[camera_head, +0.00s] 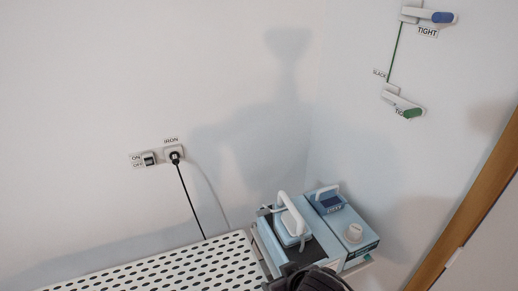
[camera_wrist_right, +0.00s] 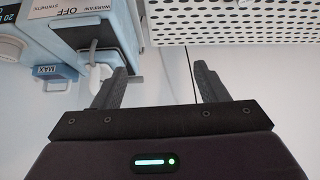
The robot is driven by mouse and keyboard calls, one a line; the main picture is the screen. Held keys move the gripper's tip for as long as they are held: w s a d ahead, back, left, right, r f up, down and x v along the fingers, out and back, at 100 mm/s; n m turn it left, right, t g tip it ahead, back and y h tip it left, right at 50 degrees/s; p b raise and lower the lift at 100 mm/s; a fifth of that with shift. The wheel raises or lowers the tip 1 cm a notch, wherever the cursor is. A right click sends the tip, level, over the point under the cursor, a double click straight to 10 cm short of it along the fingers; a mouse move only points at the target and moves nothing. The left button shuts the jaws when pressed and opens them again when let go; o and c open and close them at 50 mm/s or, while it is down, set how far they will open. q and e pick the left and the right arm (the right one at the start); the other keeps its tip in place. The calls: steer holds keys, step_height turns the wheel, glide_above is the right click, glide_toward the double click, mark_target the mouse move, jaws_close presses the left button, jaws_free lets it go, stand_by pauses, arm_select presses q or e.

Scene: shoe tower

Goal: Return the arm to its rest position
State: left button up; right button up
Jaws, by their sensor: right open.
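My right gripper (camera_wrist_right: 157,88) shows in the right wrist view with its two dark fingers spread apart and nothing between them. White wall and floor show behind the gap, with the light blue appliance up and to the left. In the head view a dark part of my arm (camera_head: 318,280) shows at the bottom edge, in front of the blue iron station; the fingers are not visible there. My left gripper is in neither view.
A perforated white board (camera_head: 170,272) lies left of the iron (camera_head: 292,225) and its blue station (camera_head: 345,232). A black cord (camera_head: 188,200) runs from the wall plug (camera_head: 174,154). Wall levers (camera_head: 404,106) and a wooden frame (camera_head: 465,215) stand at right.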

steer(key=s+d+m+g+h, duration=0.3)
steer(key=s+d+g, duration=0.1)
steer(key=s+d, duration=0.95)
step_height(320, 180, down, 38)
steer(key=s+b, duration=0.1)
steer(key=b, duration=0.7)
steer(key=s+d+f+g+b, duration=0.1)
steer(key=s+d+f+b, duration=0.1)
steer(key=s+f, duration=0.7)
steer(key=s+d+f+g+b, duration=0.1)
steer(key=s+d+f+b, duration=0.1)
steer(key=s+f, duration=0.8)
step_height(320, 180, down, 4)
steer(key=shift+s+f+b, duration=0.1)
steer(key=shift+s+b, duration=0.15)
steer(key=shift+b, duration=0.6)
steer(key=shift+c, duration=0.4)
